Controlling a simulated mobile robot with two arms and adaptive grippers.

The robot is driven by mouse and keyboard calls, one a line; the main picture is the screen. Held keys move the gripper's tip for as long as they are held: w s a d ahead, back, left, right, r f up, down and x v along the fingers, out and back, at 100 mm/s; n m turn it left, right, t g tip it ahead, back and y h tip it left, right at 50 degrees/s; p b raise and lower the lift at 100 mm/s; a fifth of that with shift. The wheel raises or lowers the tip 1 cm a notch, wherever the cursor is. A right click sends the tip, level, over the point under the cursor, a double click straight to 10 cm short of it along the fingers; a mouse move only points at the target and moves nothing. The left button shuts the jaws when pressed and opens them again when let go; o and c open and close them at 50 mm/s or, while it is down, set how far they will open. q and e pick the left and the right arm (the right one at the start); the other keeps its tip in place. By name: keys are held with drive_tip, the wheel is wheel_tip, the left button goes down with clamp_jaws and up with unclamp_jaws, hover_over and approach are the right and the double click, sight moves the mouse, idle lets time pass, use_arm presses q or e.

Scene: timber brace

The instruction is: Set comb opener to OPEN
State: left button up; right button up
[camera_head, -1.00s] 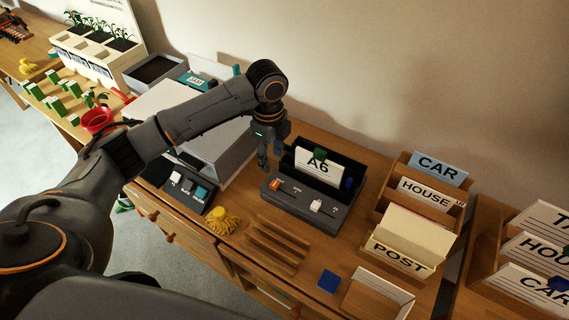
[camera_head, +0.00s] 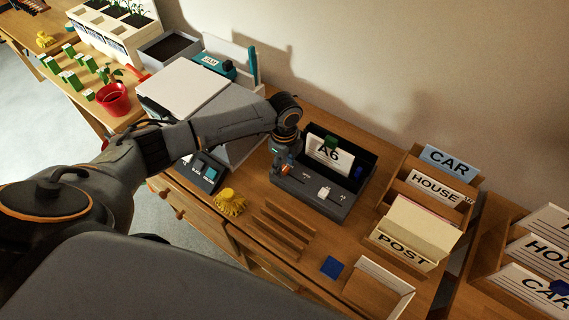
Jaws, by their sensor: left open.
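The comb opener is a dark grey machine (camera_head: 318,199) on the wooden desk, with slots and levers on its front panel. A white card marked A6 (camera_head: 327,153) stands in its black back tray, with a green clip on top. A white slider knob (camera_head: 324,192) sits in the middle of the panel. My left gripper (camera_head: 282,170) points down at the panel's left end, open, beside the orange lever knob. It partly hides that knob, and I cannot tell whether they touch. The panel's small labels are unreadable. My right gripper is not in view.
A grey box-shaped machine (camera_head: 238,117) stands behind my left arm. A small button panel (camera_head: 205,172) and a yellow tassel (camera_head: 230,203) lie left of the opener. Wooden ribs (camera_head: 285,232) and a blue square (camera_head: 332,267) are in front. A card rack (camera_head: 408,214) stands right.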

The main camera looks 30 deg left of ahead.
sight(302, 183)
use_arm(q)
drive_tip(key=shift+f, duration=0.3)
clamp_jaws()
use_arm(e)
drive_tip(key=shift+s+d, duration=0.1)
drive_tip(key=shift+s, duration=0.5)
use_arm(q)
drive_tip(key=d, duration=0.2)
drive_tip(key=d+p, duration=0.1)
drive_tip(key=d, duration=0.1)
drive_tip(key=d+p, duration=0.1)
drive_tip(key=shift+s+d+r, duration=0.15)
drive_tip(key=shift+s+d, duration=0.25)
drive_tip(key=shift+d, duration=0.35)
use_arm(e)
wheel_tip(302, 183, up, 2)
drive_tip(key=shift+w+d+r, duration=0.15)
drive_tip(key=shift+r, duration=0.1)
